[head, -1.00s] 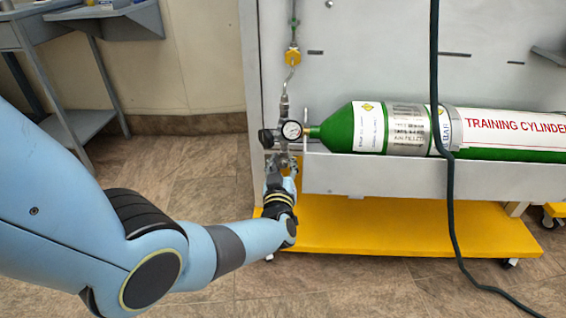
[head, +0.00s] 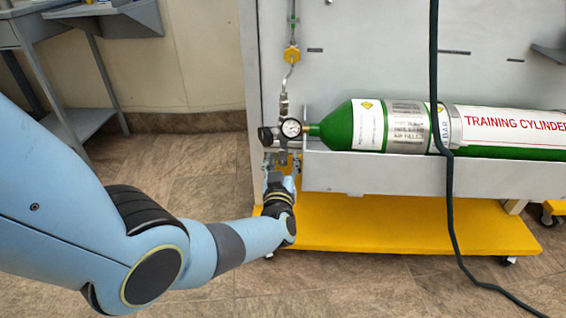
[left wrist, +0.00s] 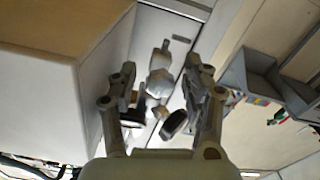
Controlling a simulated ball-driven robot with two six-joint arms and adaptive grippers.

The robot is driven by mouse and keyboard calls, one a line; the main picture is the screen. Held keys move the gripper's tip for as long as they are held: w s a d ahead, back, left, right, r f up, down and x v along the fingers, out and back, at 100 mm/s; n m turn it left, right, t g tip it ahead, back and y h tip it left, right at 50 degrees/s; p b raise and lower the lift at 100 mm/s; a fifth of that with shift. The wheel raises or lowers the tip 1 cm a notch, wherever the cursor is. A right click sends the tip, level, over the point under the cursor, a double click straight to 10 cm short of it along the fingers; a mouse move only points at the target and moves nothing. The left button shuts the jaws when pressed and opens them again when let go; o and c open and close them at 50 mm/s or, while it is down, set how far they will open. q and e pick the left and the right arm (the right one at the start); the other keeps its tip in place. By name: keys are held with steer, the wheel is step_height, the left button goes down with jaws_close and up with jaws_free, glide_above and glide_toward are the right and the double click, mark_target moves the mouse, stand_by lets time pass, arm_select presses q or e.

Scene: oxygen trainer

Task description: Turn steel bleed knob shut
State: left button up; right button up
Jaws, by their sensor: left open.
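The regulator and its round gauge (head: 291,128) sit at the neck of the green cylinder (head: 365,125). A black knob (head: 266,137) is on their left side. My left gripper (head: 281,160) is directly below these fittings, small and partly hidden by its own wrist. In the left wrist view my left gripper (left wrist: 160,78) is open, its fingers on either side of a pale metal fitting (left wrist: 160,84). A dark round knob (left wrist: 173,123) shows near the right finger. I cannot tell for certain which part is the steel bleed knob, nor whether a finger touches it. My right gripper is not in view.
A grey tray (head: 400,178) holds the cylinder above a yellow wheeled base (head: 400,230). A dark cable (head: 450,205) hangs in front. A grey side table (head: 75,125) stands at left.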

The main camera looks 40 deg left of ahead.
arm_select(q)
steer(key=shift+s, duration=0.1)
steer(key=v, duration=1.2)
